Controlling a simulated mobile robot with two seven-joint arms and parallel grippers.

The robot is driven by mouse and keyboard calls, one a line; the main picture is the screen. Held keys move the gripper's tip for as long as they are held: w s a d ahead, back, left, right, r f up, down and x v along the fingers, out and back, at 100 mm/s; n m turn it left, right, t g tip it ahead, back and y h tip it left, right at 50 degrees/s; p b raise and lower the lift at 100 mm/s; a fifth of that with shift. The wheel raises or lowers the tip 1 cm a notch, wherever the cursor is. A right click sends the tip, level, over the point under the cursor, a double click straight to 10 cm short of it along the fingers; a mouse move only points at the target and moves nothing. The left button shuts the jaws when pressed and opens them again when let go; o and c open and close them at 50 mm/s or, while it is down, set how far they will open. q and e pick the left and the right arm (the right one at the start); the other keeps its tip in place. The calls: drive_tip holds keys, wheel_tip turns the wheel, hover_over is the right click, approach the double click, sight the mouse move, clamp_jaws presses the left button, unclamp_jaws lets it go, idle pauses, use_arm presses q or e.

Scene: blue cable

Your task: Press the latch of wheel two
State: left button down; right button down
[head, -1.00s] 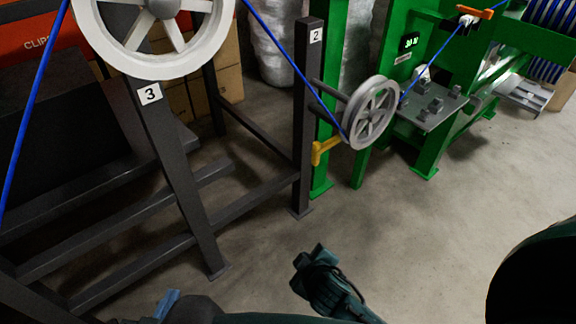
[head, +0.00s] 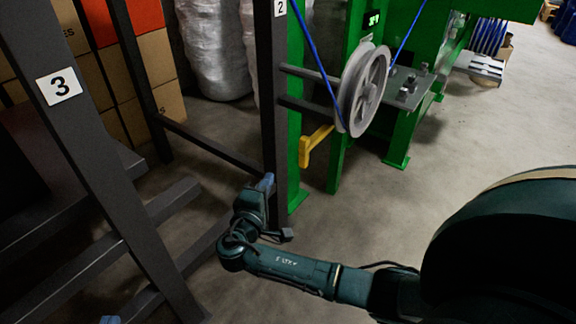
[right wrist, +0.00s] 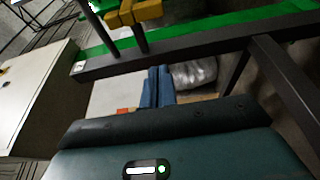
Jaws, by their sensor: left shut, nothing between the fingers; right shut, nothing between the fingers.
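Wheel two, a grey spoked wheel (head: 362,90), hangs on two grey bars from the dark post labelled 2 (head: 280,8). Its yellow latch (head: 315,145) sticks out below the bars, beside the wheel's lower rim; it also shows at the top of the right wrist view (right wrist: 135,12). The blue cable (head: 318,60) runs down to the wheel and up again on its far side. My right gripper (head: 265,182) is shut and empty, left of and below the latch and apart from it. Its blue fingers (right wrist: 157,88) are together. My left gripper (head: 109,320) barely shows at the bottom edge, shut.
The dark post labelled 3 (head: 92,150) and low frame rails stand at the left. A green machine (head: 405,130) with a metal plate stands behind the wheel. Cardboard boxes (head: 155,80) and wrapped rolls (head: 215,45) are at the back. Open floor lies right of the wheel.

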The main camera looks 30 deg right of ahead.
use_arm(q)
drive_tip(key=shift+s+d+m+t+h+b, duration=0.1)
drive_tip(key=shift+d+m+t+h+b, duration=0.4)
drive_tip(key=shift+h+b, duration=0.45)
use_arm(e)
drive_tip(key=w+d, duration=0.3)
drive_tip(key=d, duration=0.6)
